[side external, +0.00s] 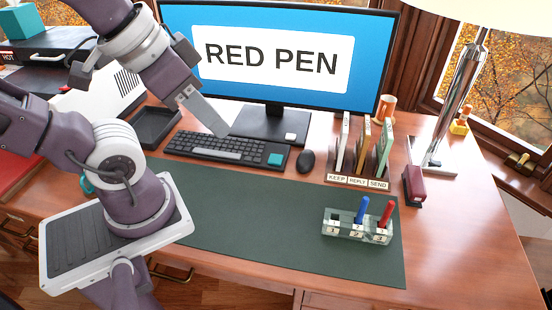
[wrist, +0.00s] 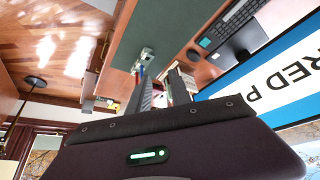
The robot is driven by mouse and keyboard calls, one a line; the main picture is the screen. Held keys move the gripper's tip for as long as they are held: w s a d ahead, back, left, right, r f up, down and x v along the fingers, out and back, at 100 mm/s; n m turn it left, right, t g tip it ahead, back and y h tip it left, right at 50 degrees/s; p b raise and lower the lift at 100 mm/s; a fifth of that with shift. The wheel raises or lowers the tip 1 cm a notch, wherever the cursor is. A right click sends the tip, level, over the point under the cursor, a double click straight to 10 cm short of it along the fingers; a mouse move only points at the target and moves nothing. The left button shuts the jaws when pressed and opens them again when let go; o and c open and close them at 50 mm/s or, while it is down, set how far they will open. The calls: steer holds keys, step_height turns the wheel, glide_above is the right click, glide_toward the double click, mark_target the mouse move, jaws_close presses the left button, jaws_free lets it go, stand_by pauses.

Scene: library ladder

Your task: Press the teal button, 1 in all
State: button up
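The teal button (side external: 275,159) is a small square at the right end of the black keyboard (side external: 225,147), in front of the monitor. It also shows small in the wrist view (wrist: 204,43), beside the keyboard (wrist: 236,18). My gripper (side external: 221,132) points down in front of the monitor, to the left of the button in the side view and apart from it. In the wrist view my two fingers (wrist: 161,73) have a gap between them with nothing held.
The monitor (side external: 273,55) reads "RED PEN". A mouse (side external: 306,161), a labelled file rack (side external: 358,181) and a pen holder (side external: 356,228) with a blue and a red pen stand to the right. The green mat (side external: 250,215) is mostly bare in front.

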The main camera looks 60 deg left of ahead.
jaws_close()
stand_by(1.4)
